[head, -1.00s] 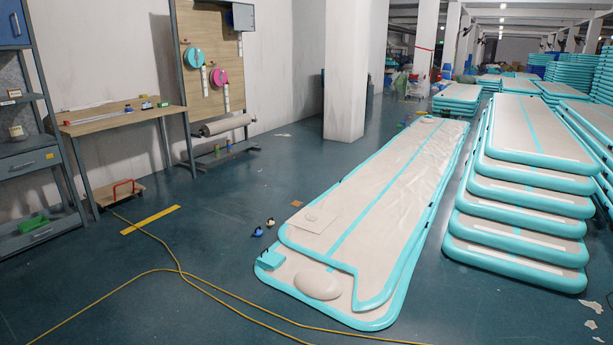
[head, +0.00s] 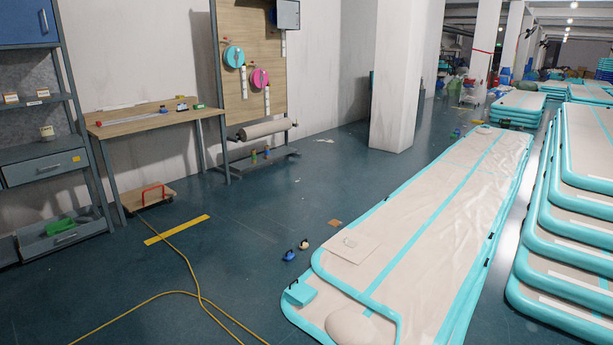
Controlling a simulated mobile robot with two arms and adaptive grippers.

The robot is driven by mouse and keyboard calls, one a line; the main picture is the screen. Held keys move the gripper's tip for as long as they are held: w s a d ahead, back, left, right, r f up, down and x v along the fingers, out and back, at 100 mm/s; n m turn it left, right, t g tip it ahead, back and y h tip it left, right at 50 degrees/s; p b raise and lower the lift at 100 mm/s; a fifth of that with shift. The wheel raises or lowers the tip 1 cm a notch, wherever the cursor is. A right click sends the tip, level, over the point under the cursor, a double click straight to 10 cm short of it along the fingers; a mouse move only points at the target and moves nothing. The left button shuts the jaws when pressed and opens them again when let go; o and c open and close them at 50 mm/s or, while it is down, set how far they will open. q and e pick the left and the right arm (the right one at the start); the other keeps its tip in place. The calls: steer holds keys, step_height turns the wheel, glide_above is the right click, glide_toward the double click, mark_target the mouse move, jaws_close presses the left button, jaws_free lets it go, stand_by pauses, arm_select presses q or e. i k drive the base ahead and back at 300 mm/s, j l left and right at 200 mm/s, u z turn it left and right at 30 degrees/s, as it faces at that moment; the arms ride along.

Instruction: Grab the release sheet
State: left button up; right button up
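A flat, pale, squarish sheet (head: 359,252) lies on the near part of a long beige inflatable track (head: 440,212) with turquoise edges; it looks like the release sheet. A small pale object rests on the sheet. The track lies on the floor right of centre, with a folded flap at its near end. A pale rounded lump (head: 350,328) and a turquoise block (head: 300,294) sit at that end. Neither of my grippers is in view.
Stacked tracks (head: 570,235) stand close on the right. A workbench (head: 150,120) and shelf unit (head: 45,130) line the left wall. A yellow hose (head: 185,292) crosses the floor. Two small tools (head: 289,255) lie left of the track. The middle floor is mostly clear.

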mark_target(335, 222)
steer(key=i+j+u, duration=0.15)
steer(key=i+u, duration=0.3)
steer(key=i, duration=0.3)
steer(key=i+l+u, duration=0.15)
steer(key=i+u, duration=0.3)
steer(key=i, duration=0.35)
steer(key=i+u, duration=0.15)
steer(key=i, duration=0.4)
steer(key=i+u, duration=0.1)
steer(key=i, duration=0.45)
steer(key=i+l+u, duration=0.15)
steer(key=i, duration=0.4)
steer(key=i+l+u, duration=0.15)
steer(key=i, duration=0.4)
steer(key=i+z, duration=0.3)
steer(key=i, duration=0.2)
steer(key=i+z, duration=0.25)
steer(key=i, duration=0.25)
steer(key=i+j+z, duration=0.3)
steer(key=i, duration=0.2)
steer(key=i+l+z, duration=0.3)
steer(key=i+z, duration=0.2)
steer(key=i, duration=0.25)
steer(key=i+z, duration=0.45)
steer(key=i, duration=0.35)
steer(key=i+j+z, duration=0.3)
steer(key=i+z, duration=0.2)
steer(key=i, duration=0.25)
